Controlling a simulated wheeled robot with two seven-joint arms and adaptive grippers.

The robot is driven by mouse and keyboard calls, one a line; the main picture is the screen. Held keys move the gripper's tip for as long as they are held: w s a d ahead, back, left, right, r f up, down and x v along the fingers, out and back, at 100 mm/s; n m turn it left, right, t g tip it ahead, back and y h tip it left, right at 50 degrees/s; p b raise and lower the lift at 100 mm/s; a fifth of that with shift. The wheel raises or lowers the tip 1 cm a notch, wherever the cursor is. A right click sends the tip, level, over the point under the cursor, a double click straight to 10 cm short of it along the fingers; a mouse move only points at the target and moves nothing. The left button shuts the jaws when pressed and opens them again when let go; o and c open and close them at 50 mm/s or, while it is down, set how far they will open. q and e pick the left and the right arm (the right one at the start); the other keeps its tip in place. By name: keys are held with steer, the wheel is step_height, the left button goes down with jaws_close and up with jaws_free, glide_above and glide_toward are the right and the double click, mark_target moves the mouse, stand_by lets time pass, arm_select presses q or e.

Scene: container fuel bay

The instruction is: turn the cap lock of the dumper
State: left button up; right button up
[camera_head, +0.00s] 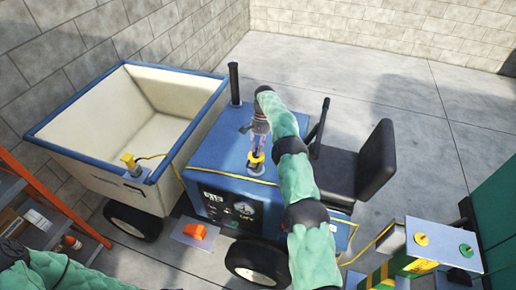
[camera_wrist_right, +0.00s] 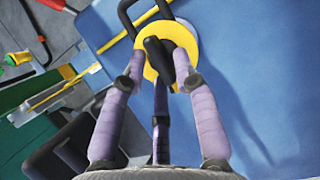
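The dumper has a blue body (camera_head: 215,150) with a cream, blue-rimmed skip (camera_head: 85,135) on the left and a black seat (camera_head: 376,160) on the right. Its yellow round cap (camera_head: 255,160) sits on the blue top. In the wrist view the cap (camera_wrist_right: 183,42) shows as a yellow disc with a black lock piece (camera_wrist_right: 158,58) across it. My right gripper (camera_head: 259,144) is over the cap, reaching down from above. Its purple fingers (camera_wrist_right: 162,82) stand apart on either side of the lock piece; contact cannot be told. My left gripper is out of view; only its green arm shows at bottom left.
A yellow nozzle-like part (camera_head: 129,160) on the skip rim has a yellow cord. An orange object (camera_head: 201,231) lies on a grey plate in front. A grey box (camera_head: 436,243) with yellow and green knobs stands at right. Orange shelving (camera_head: 50,200) is at left. Floor behind is clear.

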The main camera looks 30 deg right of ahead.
step_height(320, 180, up, 10)
stand_by(0.6)
stand_by(0.4)
